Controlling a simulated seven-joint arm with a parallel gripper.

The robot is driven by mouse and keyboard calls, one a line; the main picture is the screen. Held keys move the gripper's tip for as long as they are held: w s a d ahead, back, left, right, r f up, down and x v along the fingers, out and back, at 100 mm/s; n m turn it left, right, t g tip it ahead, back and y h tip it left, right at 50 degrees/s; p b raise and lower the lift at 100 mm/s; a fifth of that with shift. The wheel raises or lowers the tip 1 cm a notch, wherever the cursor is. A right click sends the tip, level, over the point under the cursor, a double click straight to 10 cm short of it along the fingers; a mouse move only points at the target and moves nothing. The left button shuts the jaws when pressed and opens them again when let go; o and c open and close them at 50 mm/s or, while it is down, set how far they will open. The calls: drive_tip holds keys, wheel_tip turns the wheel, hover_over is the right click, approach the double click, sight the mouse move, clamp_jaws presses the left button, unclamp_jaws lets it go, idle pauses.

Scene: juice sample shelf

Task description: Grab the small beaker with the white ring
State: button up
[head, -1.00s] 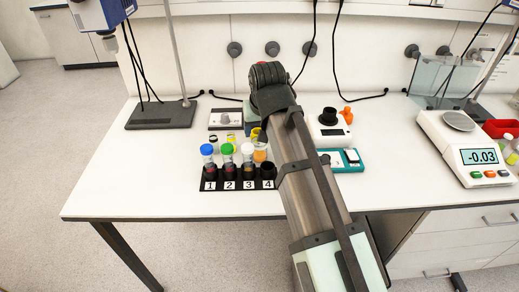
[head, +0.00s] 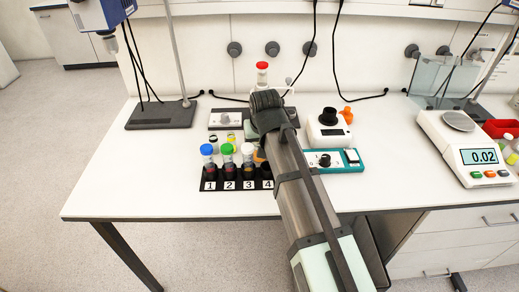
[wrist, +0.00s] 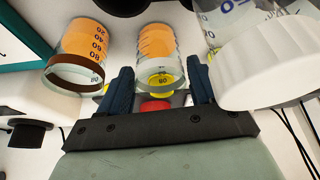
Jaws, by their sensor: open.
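In the wrist view a small beaker (wrist: 156,42) with orange liquid stands in the middle, just beyond the space between my fingertips. A second orange-filled beaker (wrist: 85,38) with a brown ring is left of my fingers. My gripper (wrist: 160,88) is open, with its two dark blue fingers apart and nothing visibly gripped. In the head view my arm hides the gripper and most of the beakers.
A white-capped vessel (wrist: 268,66) is close to my right finger in the wrist view. In the head view a numbered black rack (head: 225,188) holds capped tubes left of my arm. A red-capped bottle (head: 262,75) stands behind. A teal device (head: 345,161) is right of my arm.

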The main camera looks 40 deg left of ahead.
drive_tip(key=shift+x, duration=0.9)
drive_tip(key=c, duration=0.7)
drive_tip(key=shift+c, duration=0.2)
drive_tip(key=shift+r, duration=0.1)
